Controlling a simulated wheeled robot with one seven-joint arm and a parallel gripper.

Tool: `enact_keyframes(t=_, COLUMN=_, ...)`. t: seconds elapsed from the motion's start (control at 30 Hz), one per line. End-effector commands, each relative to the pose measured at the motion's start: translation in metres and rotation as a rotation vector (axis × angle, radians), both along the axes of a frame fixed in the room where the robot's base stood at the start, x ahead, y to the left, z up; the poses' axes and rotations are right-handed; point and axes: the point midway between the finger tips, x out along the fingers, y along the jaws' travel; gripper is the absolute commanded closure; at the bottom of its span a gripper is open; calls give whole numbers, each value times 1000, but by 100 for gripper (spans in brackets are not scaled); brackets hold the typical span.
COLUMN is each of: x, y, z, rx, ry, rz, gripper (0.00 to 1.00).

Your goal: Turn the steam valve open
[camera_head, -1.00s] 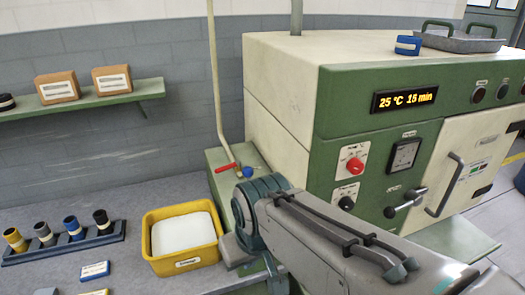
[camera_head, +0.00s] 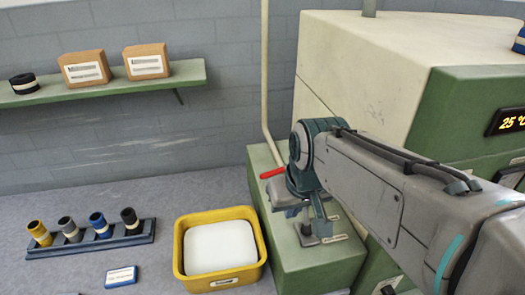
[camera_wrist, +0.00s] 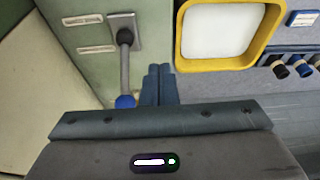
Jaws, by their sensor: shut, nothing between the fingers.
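A lever with a grey rod (camera_wrist: 125,60) and a blue knob (camera_wrist: 125,101) rises from a metal plate on the green ledge beside the machine. Two pale labels lie beside the plate. In the head view my arm hides the knob, but part of the plate (camera_head: 306,236) shows. A red handle (camera_head: 272,173) sits at the foot of the pale wall pipe. I cannot tell which of these is the steam valve. My gripper (camera_head: 320,228) is over the ledge; in the wrist view its fingers (camera_wrist: 158,72) are together, empty, right beside the blue knob. Contact is unclear.
A yellow bin (camera_head: 262,240) with white contents stands left of the ledge. A rack (camera_head: 140,236) with several coloured cylinders and a blue-and-white box (camera_head: 121,277) are farther left. A wall shelf (camera_head: 190,76) holds two brown boxes. The machine (camera_head: 360,60) blocks the right.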

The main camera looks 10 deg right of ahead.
Motion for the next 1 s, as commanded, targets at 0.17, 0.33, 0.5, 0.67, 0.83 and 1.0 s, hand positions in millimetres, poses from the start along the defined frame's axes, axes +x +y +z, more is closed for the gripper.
enact_keyframes(t=0.17, x=79, y=-2, z=26, rx=20, ry=-5, rz=69, gripper=100)
enact_keyframes(t=0.33, x=150, y=-6, z=43, rx=18, ry=-16, rz=137, gripper=100)
enact_keyframes(t=0.5, x=201, y=-9, z=52, rx=1, ry=-27, rz=190, gripper=100)
enact_keyframes(t=0.67, x=223, y=-9, z=55, rx=-10, ry=-34, rz=217, gripper=100)
enact_keyframes(t=0.83, x=231, y=-10, z=47, rx=-13, ry=-33, rz=223, gripper=100)
enact_keyframes(t=1.0, x=240, y=-7, z=19, rx=-12, ry=-30, rz=221, gripper=100)
